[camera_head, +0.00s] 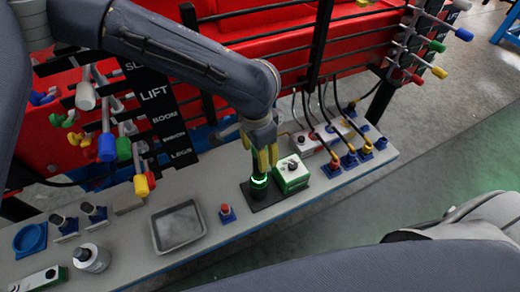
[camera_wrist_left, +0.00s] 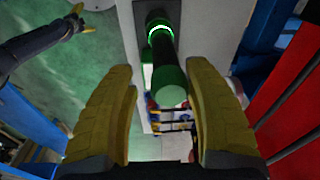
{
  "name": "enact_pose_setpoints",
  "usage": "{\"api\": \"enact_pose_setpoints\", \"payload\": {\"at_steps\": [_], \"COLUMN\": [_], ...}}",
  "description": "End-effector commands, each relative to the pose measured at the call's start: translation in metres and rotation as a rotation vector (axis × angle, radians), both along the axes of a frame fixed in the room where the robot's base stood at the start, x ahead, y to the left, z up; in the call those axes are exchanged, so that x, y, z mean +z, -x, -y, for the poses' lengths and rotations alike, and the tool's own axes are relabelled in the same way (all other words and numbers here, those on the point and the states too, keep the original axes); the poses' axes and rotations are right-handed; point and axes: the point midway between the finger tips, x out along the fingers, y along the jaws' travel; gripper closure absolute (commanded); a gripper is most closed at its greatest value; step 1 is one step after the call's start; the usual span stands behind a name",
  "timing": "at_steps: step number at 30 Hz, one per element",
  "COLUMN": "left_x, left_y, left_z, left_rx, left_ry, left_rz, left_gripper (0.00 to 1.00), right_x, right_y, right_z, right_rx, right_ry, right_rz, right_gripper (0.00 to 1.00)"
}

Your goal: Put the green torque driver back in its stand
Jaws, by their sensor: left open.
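The green torque driver (camera_wrist_left: 172,92) shows in the left wrist view as a dark green handle pointing towards the camera. Its lower end is at a glowing green ring on the black stand (camera_wrist_left: 152,10). In the head view the stand (camera_head: 278,196) is on the bench, and my gripper hides most of the driver. My left gripper (camera_head: 264,165) is above the glowing ring, pointing down. Its yellow fingers are open, one on each side of the handle, with gaps visible in the left wrist view. My right gripper (camera_wrist_left: 77,20) is small at that view's upper left, away from the driver.
A green and white box with a knob (camera_head: 291,174) stands close beside the stand. A red button (camera_head: 225,210) and a grey tray (camera_head: 179,227) are to the left. Lever rods with coloured knobs (camera_head: 107,147) rise behind the bench. Cabled connectors (camera_head: 350,160) stand at the right end.

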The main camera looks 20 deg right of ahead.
Motion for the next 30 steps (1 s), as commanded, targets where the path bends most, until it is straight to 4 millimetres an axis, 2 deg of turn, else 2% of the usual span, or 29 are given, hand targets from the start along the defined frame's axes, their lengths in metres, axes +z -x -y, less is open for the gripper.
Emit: {"api": "enact_pose_setpoints", "payload": {"at_steps": [15,30], "left_x": [0.033,0.039], "left_y": [0.0,0.001], "left_z": [-0.003,-0.003], "left_rx": [0.009,0.007], "left_ry": [0.004,0.004], "left_rz": [0.0,0.0], "left_gripper": [0.49,0.49], "right_x": [0.0,0.0], "right_y": [0.0,0.0], "right_z": [0.0,0.002], "right_rx": [0.0,0.001], "right_ry": [0.0,0.001], "right_rz": [0.0,-0.001], "right_gripper": [0.0,0.0]}}
